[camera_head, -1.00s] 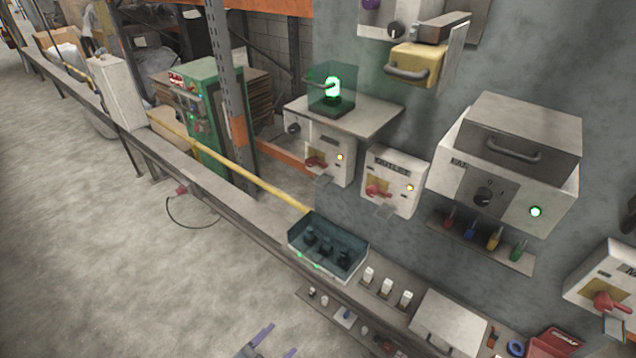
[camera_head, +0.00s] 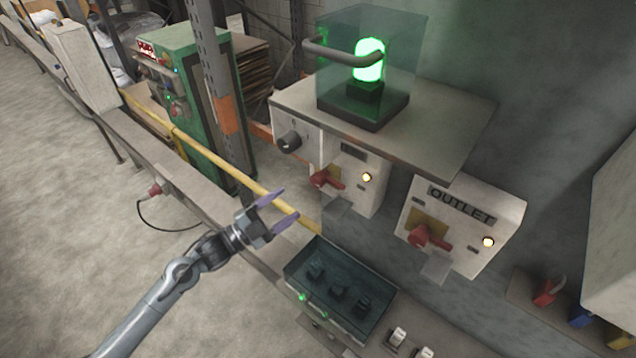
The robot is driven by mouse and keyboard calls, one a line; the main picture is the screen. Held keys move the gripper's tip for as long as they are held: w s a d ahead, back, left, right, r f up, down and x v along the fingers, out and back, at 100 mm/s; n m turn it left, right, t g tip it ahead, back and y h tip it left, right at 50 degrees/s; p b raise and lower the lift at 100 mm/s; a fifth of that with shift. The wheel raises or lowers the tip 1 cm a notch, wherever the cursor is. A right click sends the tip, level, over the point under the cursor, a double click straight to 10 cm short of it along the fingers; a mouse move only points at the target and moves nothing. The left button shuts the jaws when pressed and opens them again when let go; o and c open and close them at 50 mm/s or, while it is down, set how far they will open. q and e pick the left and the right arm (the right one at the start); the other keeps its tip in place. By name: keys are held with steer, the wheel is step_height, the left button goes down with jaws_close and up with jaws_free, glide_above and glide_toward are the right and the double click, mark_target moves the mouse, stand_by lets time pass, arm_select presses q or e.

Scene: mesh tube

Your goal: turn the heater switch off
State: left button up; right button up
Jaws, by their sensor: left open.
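No label reading heater can be made out. A white switch box (camera_head: 360,197) under the shelf has a red rotary handle (camera_head: 326,180), a lit amber lamp and a dark label too small to read. A second box (camera_head: 490,205), marked OUTLET, has a red handle (camera_head: 428,237) and a lit amber lamp. My left gripper (camera_head: 286,207) is open and empty, with purple fingertips, in front of the yellow rail and to the lower left of the first switch box. It appears apart from both boxes. My right gripper is not in view.
A glass cover (camera_head: 402,70) with a grey handle stands over a green lamp on the shelf (camera_head: 455,120). A dark-topped control box (camera_head: 338,290) sits below the switches. A yellow rail (camera_head: 215,160) runs left toward a green cabinet (camera_head: 185,75).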

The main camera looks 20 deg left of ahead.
mark_target(313, 183)
arm_select(q)
steer(key=x, duration=0.3)
steer(key=p+x, duration=0.1)
steer(key=x, duration=0.2)
steer(key=p+x, duration=0.1)
steer(key=x, duration=0.2)
steer(key=shift+a+r, duration=0.3)
steer(key=shift+r, duration=0.1)
steer(key=shift+x, duration=1.05)
steer(key=shift+f, duration=0.15)
steer(key=c, duration=1)
